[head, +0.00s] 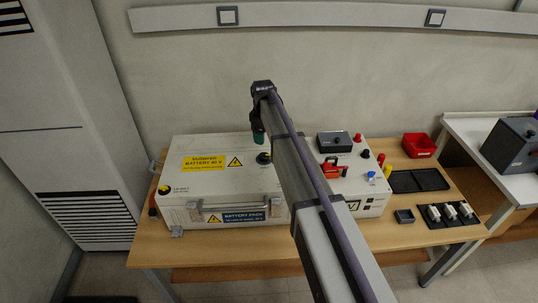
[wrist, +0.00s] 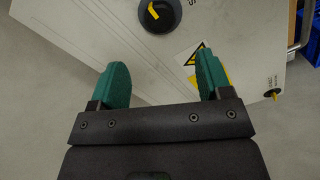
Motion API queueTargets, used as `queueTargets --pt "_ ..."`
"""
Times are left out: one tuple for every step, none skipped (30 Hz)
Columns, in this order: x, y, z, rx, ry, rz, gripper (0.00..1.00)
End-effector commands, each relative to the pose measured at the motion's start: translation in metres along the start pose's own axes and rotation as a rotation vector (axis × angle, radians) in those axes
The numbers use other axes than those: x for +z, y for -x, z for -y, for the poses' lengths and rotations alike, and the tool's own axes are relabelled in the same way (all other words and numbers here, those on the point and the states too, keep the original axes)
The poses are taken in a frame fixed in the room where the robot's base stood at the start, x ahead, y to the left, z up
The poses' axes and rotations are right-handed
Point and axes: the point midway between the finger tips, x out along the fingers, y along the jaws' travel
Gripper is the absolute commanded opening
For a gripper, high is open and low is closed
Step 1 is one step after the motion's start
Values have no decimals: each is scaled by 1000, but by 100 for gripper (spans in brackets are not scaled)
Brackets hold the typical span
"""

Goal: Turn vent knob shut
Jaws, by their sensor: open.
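The vent knob looks to be the round black knob on the white battery case's lid. In the head view the knob (head: 263,158) sits right of the yellow label, partly beside my arm. My gripper (wrist: 162,66) has two green fingers spread wide with nothing between them. In the head view my gripper (head: 258,137) hangs above the case (head: 250,183), near the knob and apart from it.
A smaller black-and-yellow knob (head: 164,189) is at the case's front left. Right of my arm are a red clamp-like tool (head: 333,169), a dark box (head: 334,142), a red bin (head: 418,145) and a dark mat (head: 418,181). The wall stands close behind the table.

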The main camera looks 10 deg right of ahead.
Motion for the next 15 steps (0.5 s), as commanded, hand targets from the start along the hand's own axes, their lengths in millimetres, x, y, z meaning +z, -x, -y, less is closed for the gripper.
queueTargets --pt "0 -11 0 0 -1 0 72" --pt "0 -16 0 0 -1 0 72" --pt "0 -24 0 0 -1 0 72" --pt "0 -31 0 0 -1 0 72" --pt "0 -38 0 0 -1 0 72" --pt "0 -48 0 0 -2 0 72" --pt "0 -55 0 0 -2 0 72" --pt "0 -63 0 0 -2 0 72" --pt "0 -73 0 0 -2 0 72" --pt "0 -80 0 0 -2 0 72" --pt "0 -86 0 0 -2 0 72" --pt "0 -94 0 0 -2 0 72" --pt "0 -98 0 0 -3 0 72" --pt "0 -102 0 0 -3 0 72" --pt "0 -105 0 0 -3 0 72"
